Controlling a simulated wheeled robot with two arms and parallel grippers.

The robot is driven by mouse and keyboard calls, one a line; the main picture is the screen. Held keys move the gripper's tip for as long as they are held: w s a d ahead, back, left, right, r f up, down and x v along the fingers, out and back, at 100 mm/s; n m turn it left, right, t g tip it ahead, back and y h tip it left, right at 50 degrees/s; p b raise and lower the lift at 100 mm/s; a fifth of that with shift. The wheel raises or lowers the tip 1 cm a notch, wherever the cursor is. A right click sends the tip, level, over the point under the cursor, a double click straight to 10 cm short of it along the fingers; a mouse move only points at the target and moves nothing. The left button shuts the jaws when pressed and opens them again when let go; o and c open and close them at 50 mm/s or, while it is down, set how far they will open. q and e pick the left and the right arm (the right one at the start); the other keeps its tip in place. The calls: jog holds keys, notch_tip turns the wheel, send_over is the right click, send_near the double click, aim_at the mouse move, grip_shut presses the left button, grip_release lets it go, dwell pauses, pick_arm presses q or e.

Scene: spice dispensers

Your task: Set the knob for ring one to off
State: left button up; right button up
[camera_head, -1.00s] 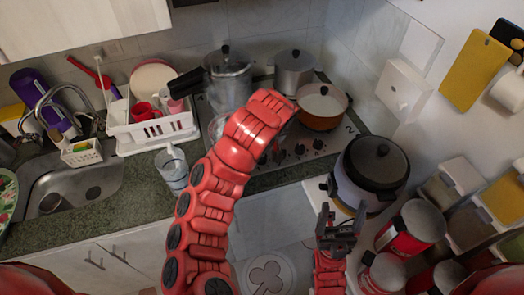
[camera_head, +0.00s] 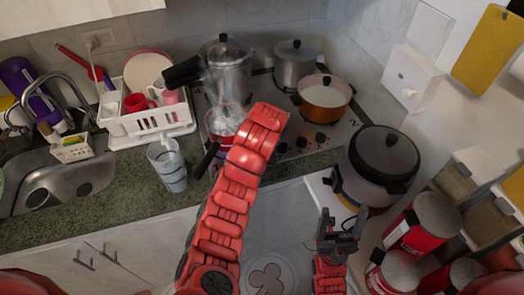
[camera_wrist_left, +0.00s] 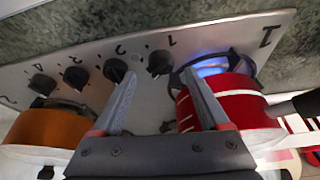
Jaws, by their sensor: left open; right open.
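In the left wrist view the stove panel appears upside down, with a row of black knobs. The knob by the number 1 (camera_wrist_left: 160,63) sits just beyond and between the fingertips of my left gripper (camera_wrist_left: 158,77). That gripper is open, and contact with the knob cannot be told. A neighbouring knob (camera_wrist_left: 116,69) is near the other finger. Blue flame (camera_wrist_left: 212,69) shows under the red pot (camera_wrist_left: 222,100) on the ring marked 1. The pot also shows in the head view (camera_head: 222,124), where the left fingers are hidden. My right gripper (camera_head: 340,232) is open and empty, low in the head view.
An orange pan (camera_head: 325,98) and a steel pot (camera_head: 294,68) stand on the stove. A pressure cooker (camera_head: 229,72) is behind the red pot, whose dark handle (camera_head: 207,160) sticks out. A glass (camera_head: 169,168) stands left, a black-lidded cooker (camera_head: 372,178) right.

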pick_arm(q)
jog(key=shift+p+x, duration=0.45)
jog(key=shift+x, duration=1.35)
grip_shut()
